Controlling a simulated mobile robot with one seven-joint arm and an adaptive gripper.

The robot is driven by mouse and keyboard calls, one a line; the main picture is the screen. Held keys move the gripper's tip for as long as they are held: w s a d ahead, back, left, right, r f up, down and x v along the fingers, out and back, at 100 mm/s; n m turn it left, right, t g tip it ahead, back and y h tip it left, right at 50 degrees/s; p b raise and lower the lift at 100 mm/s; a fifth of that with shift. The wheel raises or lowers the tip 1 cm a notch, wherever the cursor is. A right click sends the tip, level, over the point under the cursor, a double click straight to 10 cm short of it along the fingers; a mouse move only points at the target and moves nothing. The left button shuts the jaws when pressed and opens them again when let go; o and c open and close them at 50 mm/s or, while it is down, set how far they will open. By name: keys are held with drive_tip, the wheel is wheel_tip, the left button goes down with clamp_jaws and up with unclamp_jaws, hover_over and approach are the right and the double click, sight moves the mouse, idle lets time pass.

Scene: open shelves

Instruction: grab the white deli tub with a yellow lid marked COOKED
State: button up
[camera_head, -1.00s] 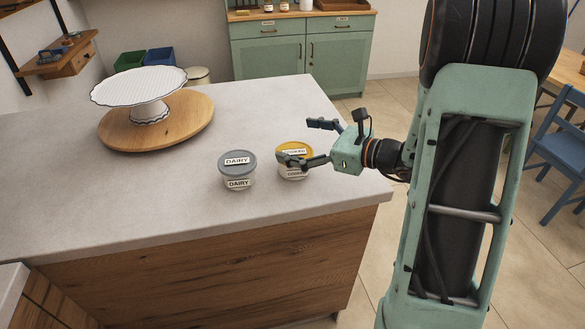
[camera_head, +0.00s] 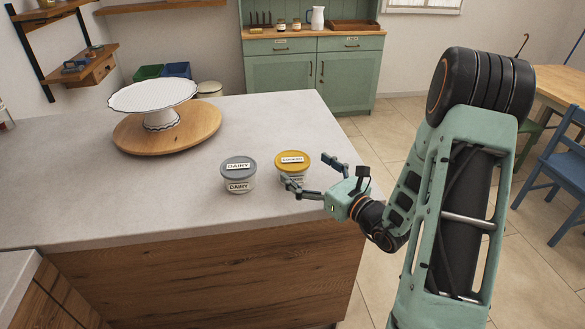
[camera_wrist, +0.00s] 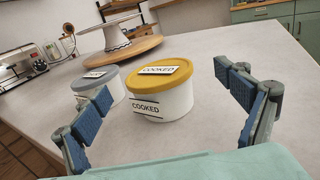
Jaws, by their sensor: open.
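The white deli tub with a yellow lid marked COOKED (camera_head: 292,161) stands upright on the counter, near its right end. In the wrist view the same tub (camera_wrist: 160,90) sits ahead, between the lines of the two fingers, with COOKED labels on lid and side. My gripper (camera_head: 312,174) is open and empty, at the tub's near right side; one finger overlaps the tub's lower part in the head view. In the wrist view my gripper's fingers (camera_wrist: 170,105) are spread wide. I cannot tell whether a finger touches the tub.
A grey-lidded tub marked DAIRY (camera_head: 238,175) stands close left of the yellow-lidded tub. A white cake stand (camera_head: 160,118) rests on a round wooden board (camera_head: 190,133) behind left. The counter (camera_head: 90,190) is clear in front.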

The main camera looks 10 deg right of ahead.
sight(294, 161)
drive_tip(key=x, duration=0.4)
drive_tip(key=shift+w+a+f, duration=0.1)
drive_tip(key=shift+w+a, duration=0.15)
drive_tip(key=shift+a, duration=0.1)
drive_tip(key=c, duration=1.5)
